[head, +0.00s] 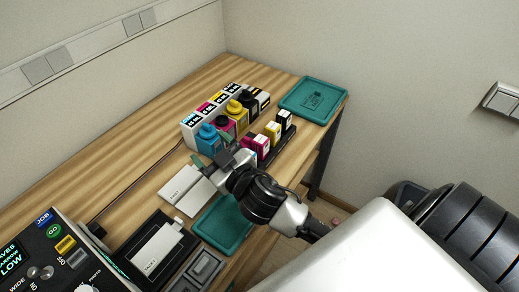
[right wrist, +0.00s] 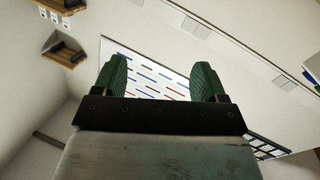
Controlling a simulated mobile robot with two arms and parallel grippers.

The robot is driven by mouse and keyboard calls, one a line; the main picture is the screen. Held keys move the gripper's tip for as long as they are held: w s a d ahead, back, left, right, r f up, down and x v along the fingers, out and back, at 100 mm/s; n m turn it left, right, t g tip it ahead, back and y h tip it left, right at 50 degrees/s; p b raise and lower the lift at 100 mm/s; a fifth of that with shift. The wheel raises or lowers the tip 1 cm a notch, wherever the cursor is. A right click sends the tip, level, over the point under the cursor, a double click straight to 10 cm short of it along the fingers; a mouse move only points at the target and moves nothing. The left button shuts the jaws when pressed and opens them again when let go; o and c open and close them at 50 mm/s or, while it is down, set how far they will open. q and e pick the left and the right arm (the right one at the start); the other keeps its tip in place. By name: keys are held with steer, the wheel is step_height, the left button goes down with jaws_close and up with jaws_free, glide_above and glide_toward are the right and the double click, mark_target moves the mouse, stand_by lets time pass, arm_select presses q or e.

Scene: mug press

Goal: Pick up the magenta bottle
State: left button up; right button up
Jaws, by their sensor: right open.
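The magenta bottle (head: 229,127) stands upright on the wooden table in the head view. It has a dark cap and is partly hidden by the cyan bottle (head: 208,140) in front of it. The yellow bottle (head: 238,113) and the black bottle (head: 249,103) stand behind it. My right gripper (head: 212,152) is open in front of the cyan bottle, short of the magenta one. The right wrist view shows its two green-padded fingers (right wrist: 158,85) apart with nothing held between them. My left gripper is not in view.
Ink boxes (head: 202,113) stand behind the bottles. A black rack of cartridges (head: 272,134) stands right of them. One teal tray (head: 341,98) lies at the far end and another (head: 224,228) nearer.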

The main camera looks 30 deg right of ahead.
steer(key=w+a+r+n+y, duration=0.2)
steer(key=a+r+n+y, duration=0.4)
steer(key=n+y, duration=0.3)
steer(key=n+g+h, duration=0.9)
steer(key=g+h, duration=0.2)
steer(key=g, duration=0.7)
glide_above(261, 139)
steer(key=f, duration=0.8)
steer(key=shift+a, duration=0.25)
steer(key=shift+d+f+h, duration=0.1)
steer(key=shift+d+h, duration=0.2)
steer(key=shift+d, duration=0.05)
step_height(261, 139, down, 5)
steer(key=shift+r+p, duration=0.2)
steer(key=shift+p, duration=0.15)
step_height(261, 139, down, 6)
steer(key=shift+w+a+r+p, duration=0.1)
steer(key=shift+r+p, duration=0.05)
steer(key=shift+p, duration=0.55)
